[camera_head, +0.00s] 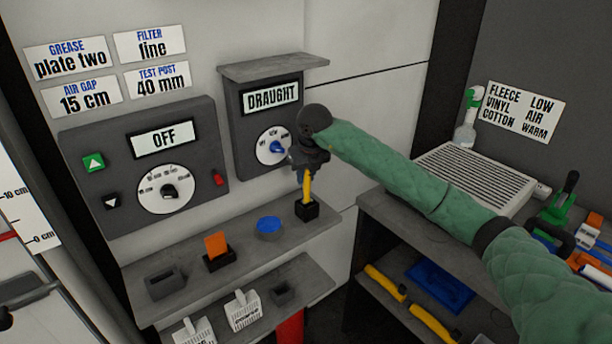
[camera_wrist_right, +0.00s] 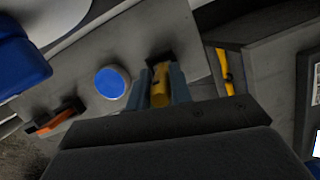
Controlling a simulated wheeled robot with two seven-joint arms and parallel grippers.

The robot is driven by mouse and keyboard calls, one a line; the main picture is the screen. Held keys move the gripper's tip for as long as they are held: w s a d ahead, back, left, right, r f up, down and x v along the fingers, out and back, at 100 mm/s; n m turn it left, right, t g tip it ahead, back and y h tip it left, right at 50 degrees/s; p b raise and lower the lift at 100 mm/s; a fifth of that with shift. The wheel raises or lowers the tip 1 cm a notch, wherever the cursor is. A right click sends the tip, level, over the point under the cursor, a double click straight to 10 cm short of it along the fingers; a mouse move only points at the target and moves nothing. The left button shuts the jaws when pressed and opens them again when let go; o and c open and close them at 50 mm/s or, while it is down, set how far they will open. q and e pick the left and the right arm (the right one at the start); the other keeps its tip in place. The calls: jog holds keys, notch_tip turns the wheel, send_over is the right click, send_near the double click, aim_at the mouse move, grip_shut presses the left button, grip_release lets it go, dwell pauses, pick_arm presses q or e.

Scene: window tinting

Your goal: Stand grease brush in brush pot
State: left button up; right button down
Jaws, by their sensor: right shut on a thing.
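My right gripper (camera_head: 304,168) is shut on the yellow handle of the grease brush (camera_head: 307,188), which points down and looks nearly upright. The brush's lower end meets the small black brush pot (camera_head: 307,211) at the right end of the upper shelf. Its bristles are hidden, and I cannot tell how deep it sits. In the right wrist view, the yellow handle (camera_wrist_right: 160,88) is between the two fingers, with the dark pot (camera_wrist_right: 158,58) just beyond. I do not make out my left gripper.
The upper shelf (camera_head: 190,297) also bears a blue-topped round tin (camera_head: 268,227), an orange card in a black holder (camera_head: 217,246) and a grey box (camera_head: 166,283). The DRAUGHT panel (camera_head: 245,150) is close behind my gripper. A grille (camera_head: 475,178) stands on the right bench.

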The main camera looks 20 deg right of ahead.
pick_arm(q)
jog(key=shift+r, duration=0.15)
pick_arm(e)
jog(key=c, duration=1.3)
grip_release()
pick_arm(q)
jog(key=shift+r, duration=0.15)
pick_arm(e)
jog(key=shift+o, duration=0.2)
jog(key=shift+r, duration=0.1)
jog(key=shift+s+r, duration=0.1)
jog(key=shift+r, duration=0.25)
jog(key=b+v, duration=0.1)
jog(key=v, duration=0.4)
jog(key=shift+r+b, duration=0.15)
jog(key=shift+b, duration=0.2)
pick_arm(q)
jog(key=shift+t, duration=0.3)
jog(key=shift+s+d+r+b, duration=0.2)
jog(key=shift+r, duration=0.5)
jog(key=shift+s+d+r+b, duration=0.15)
jog(key=shift+r, duration=0.55)
jog(key=shift+s+d+r+b, duration=0.2)
jog(key=shift+r, duration=0.5)
pick_arm(e)
jog(key=shift+v, duration=2.95)
